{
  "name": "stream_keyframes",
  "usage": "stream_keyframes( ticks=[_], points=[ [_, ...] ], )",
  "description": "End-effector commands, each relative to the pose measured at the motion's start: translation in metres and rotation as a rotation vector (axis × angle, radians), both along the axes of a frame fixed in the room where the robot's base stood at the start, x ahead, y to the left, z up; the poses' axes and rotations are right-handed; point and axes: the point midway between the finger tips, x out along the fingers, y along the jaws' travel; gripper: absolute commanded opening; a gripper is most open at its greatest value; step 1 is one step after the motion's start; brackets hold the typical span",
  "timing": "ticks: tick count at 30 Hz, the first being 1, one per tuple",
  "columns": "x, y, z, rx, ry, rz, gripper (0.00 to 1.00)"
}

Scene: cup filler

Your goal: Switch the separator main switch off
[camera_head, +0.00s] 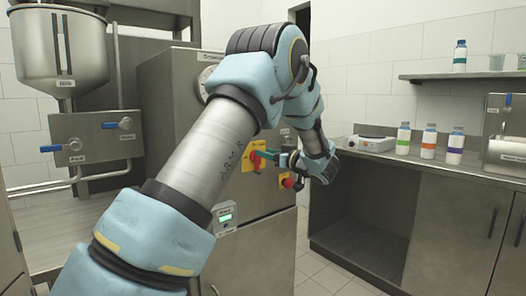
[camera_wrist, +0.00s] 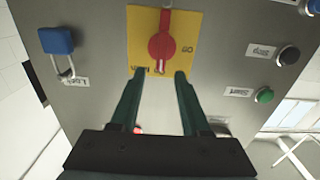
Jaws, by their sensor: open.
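The main switch is a red rotary knob (camera_wrist: 162,45) on a yellow plate on the steel cabinet front. My gripper (camera_wrist: 159,75) is open, with one fingertip on each side of the handle's lower end. I cannot tell whether the fingers touch it. In the head view my green fingers (camera_head: 268,155) reach left to the upper yellow plate (camera_head: 250,162), and the red knob there is partly hidden.
A blue padlock (camera_wrist: 57,41), a black button (camera_wrist: 288,56) and a green button (camera_wrist: 264,95) flank the switch. A second yellow plate with a red knob (camera_head: 289,183) sits just below my wrist. Bottles (camera_head: 429,141) stand on the right counter.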

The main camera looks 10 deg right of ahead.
Motion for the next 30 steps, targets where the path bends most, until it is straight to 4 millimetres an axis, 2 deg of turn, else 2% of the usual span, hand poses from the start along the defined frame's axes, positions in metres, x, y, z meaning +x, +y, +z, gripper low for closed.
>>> stream_keyframes(
  ticks=[6,16,28,30],
  points=[
    [0.019,0.009,0.001,-0.001,0.000,-0.001,0.46],
    [0.021,0.010,0.000,0.000,0.000,-0.001,0.46],
    [0.021,0.010,0.000,-0.001,0.000,-0.001,0.01],
    [0.021,0.010,0.000,-0.001,0.000,-0.001,0.00]
  ],
)
